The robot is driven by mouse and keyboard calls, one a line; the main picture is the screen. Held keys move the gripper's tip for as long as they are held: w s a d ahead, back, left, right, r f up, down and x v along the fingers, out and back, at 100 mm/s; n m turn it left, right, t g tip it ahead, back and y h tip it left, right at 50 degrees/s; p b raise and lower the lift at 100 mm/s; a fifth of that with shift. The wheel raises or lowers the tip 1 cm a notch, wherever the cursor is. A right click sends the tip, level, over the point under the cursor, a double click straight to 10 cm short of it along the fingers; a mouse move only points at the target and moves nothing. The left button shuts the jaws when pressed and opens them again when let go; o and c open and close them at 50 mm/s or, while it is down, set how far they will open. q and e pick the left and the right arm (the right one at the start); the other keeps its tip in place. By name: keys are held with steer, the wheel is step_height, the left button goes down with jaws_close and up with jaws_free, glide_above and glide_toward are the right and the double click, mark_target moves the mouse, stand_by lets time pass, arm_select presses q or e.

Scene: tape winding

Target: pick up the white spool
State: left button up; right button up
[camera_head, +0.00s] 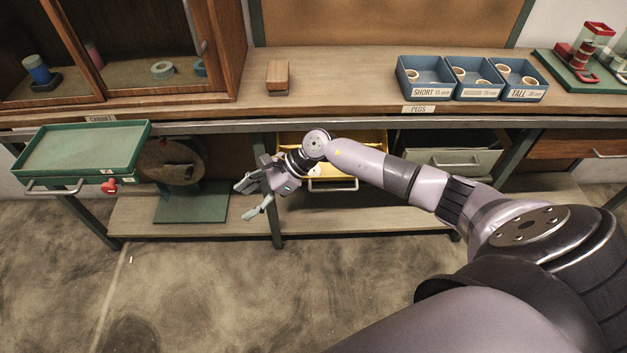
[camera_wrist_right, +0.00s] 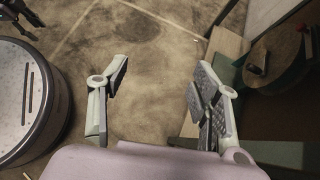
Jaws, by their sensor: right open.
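I cannot clearly make out a white spool in either view. My right gripper (camera_head: 247,199) is open and empty in the head view, in front of the workbench and below its top, left of the yellow drawer (camera_head: 376,141). The arm hides much of that drawer and its contents. In the right wrist view the two fingers of the right gripper (camera_wrist_right: 157,82) stand wide apart, with only bare floor between them.
A green tray (camera_head: 45,160) and a brown disc on a green stand (camera_head: 190,208) are left of the gripper. Blue bins (camera_head: 424,91) and a wooden block (camera_head: 278,76) sit on the benchtop (camera_head: 340,80). A ring-shaped roll (camera_head: 162,69) lies in the cabinet.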

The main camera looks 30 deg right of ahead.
steer(key=d+r+n+h+b, duration=0.25)
steer(key=d+n+h, duration=0.4)
steer(key=d, duration=0.35)
steer(key=d+r+n+h+b, duration=0.25)
steer(key=d+n+h, duration=0.4)
steer(key=d, duration=0.35)
steer(key=shift+n+t+y, duration=0.3)
steer(key=shift+y, duration=0.2)
steer(key=x, duration=1)
steer(key=shift+w, duration=0.35)
steer(key=b+x, duration=0.1)
steer(key=x, duration=0.4)
steer(key=shift+w+f+b, duration=0.15)
steer(key=shift+f+b, duration=0.15)
steer(key=shift+b, duration=0.05)
steer(key=shift+w+f, duration=0.1)
steer(key=shift+f, duration=0.15)
arm_select(q)
steer(key=w+r+t, duration=0.1)
steer(key=w+r, duration=0.5)
steer(key=r, duration=0.5)
steer(key=shift+w+d+r, duration=0.35)
steer(key=shift+d+r, duration=0.05)
arm_select(e)
steer(key=shift+c, duration=0.2)
steer(key=shift+d, duration=0.1)
steer(key=c, duration=0.9)
